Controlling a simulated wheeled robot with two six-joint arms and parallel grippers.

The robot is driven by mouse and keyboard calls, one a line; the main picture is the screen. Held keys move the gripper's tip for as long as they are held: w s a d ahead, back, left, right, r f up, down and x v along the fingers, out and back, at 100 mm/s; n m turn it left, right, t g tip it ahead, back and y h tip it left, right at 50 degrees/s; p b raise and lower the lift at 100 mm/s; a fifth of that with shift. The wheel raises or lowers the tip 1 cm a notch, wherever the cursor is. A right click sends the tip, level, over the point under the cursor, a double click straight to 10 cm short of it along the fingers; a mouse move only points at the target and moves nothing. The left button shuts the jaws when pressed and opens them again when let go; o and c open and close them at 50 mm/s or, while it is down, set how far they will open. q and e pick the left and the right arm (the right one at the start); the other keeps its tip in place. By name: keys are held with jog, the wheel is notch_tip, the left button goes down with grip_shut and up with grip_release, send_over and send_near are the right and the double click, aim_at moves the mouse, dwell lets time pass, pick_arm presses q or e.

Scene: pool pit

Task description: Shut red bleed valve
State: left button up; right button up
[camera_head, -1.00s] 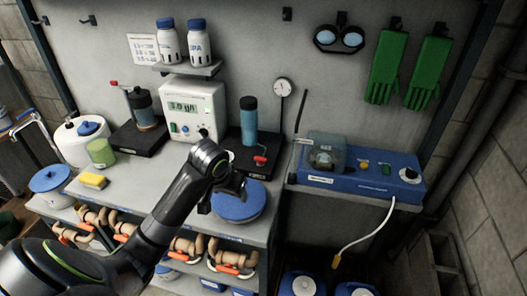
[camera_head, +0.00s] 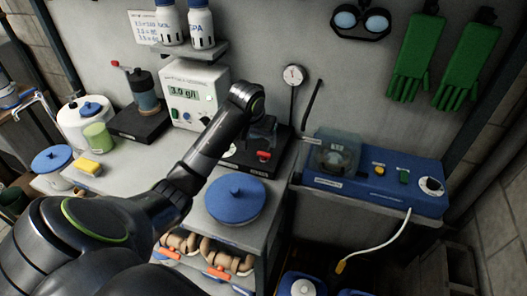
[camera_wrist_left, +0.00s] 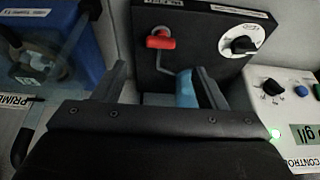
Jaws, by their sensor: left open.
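A red valve handle (camera_head: 263,156) sits on the front right of a black base (camera_head: 240,160) on the bench. It also shows in the left wrist view (camera_wrist_left: 160,42), on a bent grey stem beyond the fingers, beside a black-and-white dial (camera_wrist_left: 242,45). My left gripper (camera_head: 262,132) is just above and behind the handle in the head view. Its two fingers stand apart in the wrist view (camera_wrist_left: 163,85), and the handle is not between them. A blue cylinder (camera_wrist_left: 186,90) shows near the right finger. My arm hides most of it in the head view. My right gripper is not seen.
A white control box (camera_head: 193,95) stands left of the arm. A blue pump unit (camera_head: 375,185) with a clear cover is on the right. A blue round lid (camera_head: 235,198) lies in front of the base. Another red-handled device (camera_head: 140,95) stands farther left.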

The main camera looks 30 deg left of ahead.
aim_at(264, 153)
pick_arm(q)
jog(key=x, duration=0.3)
jog(key=shift+f, duration=0.35)
jog(key=x, duration=0.4)
jog(key=shift+w+f+p, duration=0.2)
jog(key=shift+f+p, duration=0.05)
jog(key=shift+p, duration=0.05)
jog(key=shift+w+a+f, duration=0.1)
jog(key=shift+f, duration=0.2)
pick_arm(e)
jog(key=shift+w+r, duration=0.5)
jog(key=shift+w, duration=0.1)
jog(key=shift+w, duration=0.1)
pick_arm(q)
jog(key=c, duration=1)
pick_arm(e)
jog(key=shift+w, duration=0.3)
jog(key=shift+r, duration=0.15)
